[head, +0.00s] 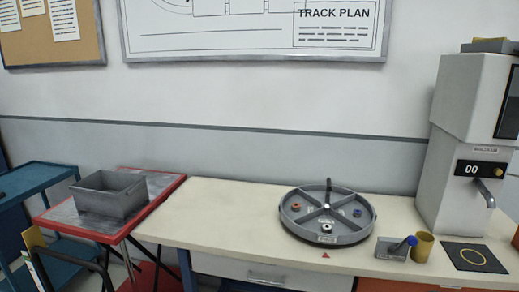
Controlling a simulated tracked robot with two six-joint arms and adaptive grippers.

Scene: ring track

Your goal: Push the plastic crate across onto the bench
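The plastic crate (112,200) is grey, open-topped and upright. It sits on the metal top of a red-rimmed table (160,186) at the left. The cream bench (225,215) stands right of that table, and the crate is left of the bench's edge. The two tops look close together and at a similar height, but I cannot tell whether a gap lies between them. Neither of my grippers shows in the head view. The inside of the crate is mostly hidden.
The bench's left part is clear. Further right are a round grey divided tray (326,232) with small parts, a small grey box (391,249), a tan cup (422,247), a black mat (474,257) and a tall white machine (466,135). A blue cart (40,178) stands far left.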

